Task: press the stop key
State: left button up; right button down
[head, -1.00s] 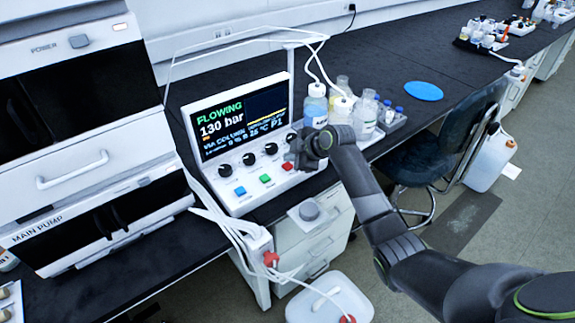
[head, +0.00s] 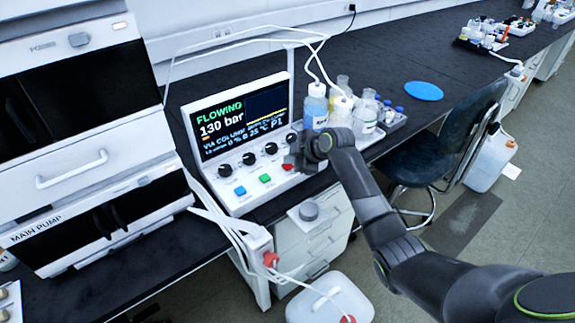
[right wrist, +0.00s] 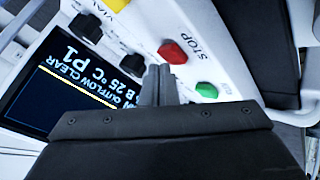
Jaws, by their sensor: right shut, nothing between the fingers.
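The red key (head: 287,167) sits on the sloped front of the white console (head: 241,208). In the right wrist view the red key (right wrist: 172,52) has the word STOP printed beside it. My right gripper (head: 294,160) is shut and empty, beside the red key at the console's right end. In the right wrist view the shut fingertips (right wrist: 158,75) point at the panel just short of the red key, apart from it in the picture; the exact gap in depth is unclear. My left gripper is out of view.
A green key (head: 265,178) and a blue key (head: 240,191) lie left of the red one, below a row of dark knobs (head: 271,148). Bottles (head: 315,108) with tubing stand close behind my right gripper. A chair (head: 425,160) is to the right.

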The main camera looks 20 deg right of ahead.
aim_at(291, 167)
jog(key=shift+f+b, duration=0.3)
jog(key=shift+f, duration=0.25)
jog(key=shift+r, duration=0.1)
dwell(0.5)
jog(key=shift+r+p, duration=0.85)
jog(key=shift+p, duration=0.05)
jog(key=shift+r, duration=0.15)
notch_tip(291, 167, up, 5)
jog(key=p, duration=0.4)
jog(key=shift+p, duration=0.35)
